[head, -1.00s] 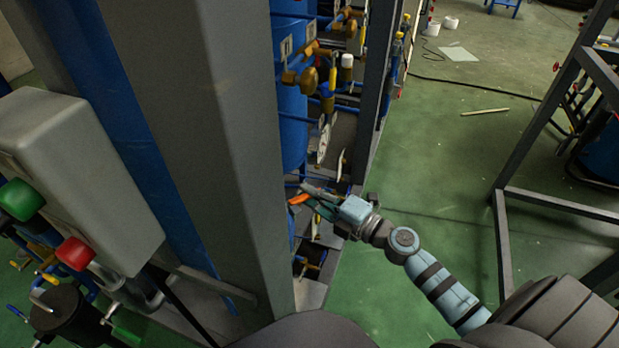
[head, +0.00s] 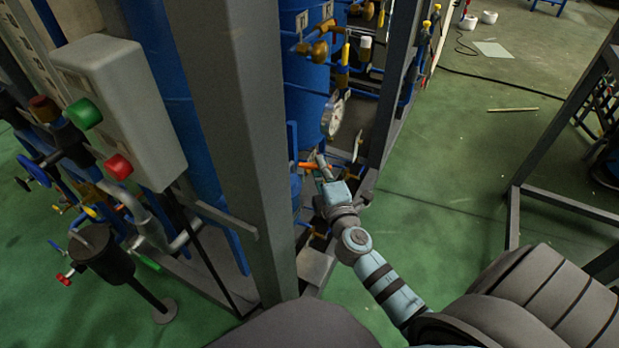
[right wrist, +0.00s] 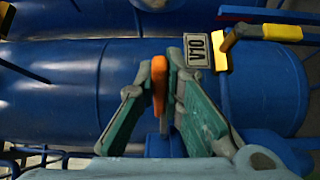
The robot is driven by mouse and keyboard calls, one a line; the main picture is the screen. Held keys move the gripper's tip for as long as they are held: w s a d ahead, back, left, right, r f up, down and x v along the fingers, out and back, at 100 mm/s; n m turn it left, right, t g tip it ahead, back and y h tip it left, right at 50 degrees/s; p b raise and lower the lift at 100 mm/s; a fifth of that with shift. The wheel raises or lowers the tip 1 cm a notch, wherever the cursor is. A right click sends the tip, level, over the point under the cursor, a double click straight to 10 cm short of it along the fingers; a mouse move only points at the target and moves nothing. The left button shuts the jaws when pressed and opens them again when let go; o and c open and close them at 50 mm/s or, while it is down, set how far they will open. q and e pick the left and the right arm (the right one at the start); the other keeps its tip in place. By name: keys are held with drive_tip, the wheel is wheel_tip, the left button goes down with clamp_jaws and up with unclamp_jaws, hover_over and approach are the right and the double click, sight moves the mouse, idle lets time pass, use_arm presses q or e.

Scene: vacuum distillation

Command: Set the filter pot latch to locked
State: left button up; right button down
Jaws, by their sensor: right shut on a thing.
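My right gripper (head: 321,168) is shut on an orange handle (right wrist: 159,84), which stands upright between the fingertips in the right wrist view. In the head view, the orange handle (head: 308,164) shows as a short bar in front of the blue vessel (head: 306,95). A dark pot (head: 103,262) stands at the lower left. My left gripper is not in view.
A grey post (head: 240,150) rises close left of my right gripper. A grey box with green and red buttons (head: 120,110) is further left. A round gauge (head: 332,115) sits just above the gripper. Green floor (head: 450,190) is open to the right.

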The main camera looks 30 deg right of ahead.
drive_tip(key=shift+s+a+m+h, duration=0.1)
drive_tip(key=shift+m+h, duration=0.2)
drive_tip(key=shift+h, duration=0.1)
drive_tip(key=shift+s+a+m+g+h+b, duration=0.2)
drive_tip(key=shift+m+g+h+b, duration=0.4)
drive_tip(key=shift+h, duration=0.3)
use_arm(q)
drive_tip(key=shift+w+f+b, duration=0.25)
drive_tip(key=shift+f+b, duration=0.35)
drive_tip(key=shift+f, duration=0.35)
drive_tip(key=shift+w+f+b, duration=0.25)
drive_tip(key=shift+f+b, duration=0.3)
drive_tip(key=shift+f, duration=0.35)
use_arm(e)
drive_tip(key=shift+s+a+m+g+h, duration=0.2)
drive_tip(key=shift+m+g+h, duration=0.3)
drive_tip(key=shift+h, duration=0.2)
drive_tip(key=shift+s+a+m+g+h, duration=0.1)
drive_tip(key=shift+a+m+g+h, duration=0.1)
drive_tip(key=shift+m+g+h, duration=0.35)
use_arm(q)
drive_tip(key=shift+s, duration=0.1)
use_arm(e)
drive_tip(key=c, duration=1.7)
unclamp_jaws()
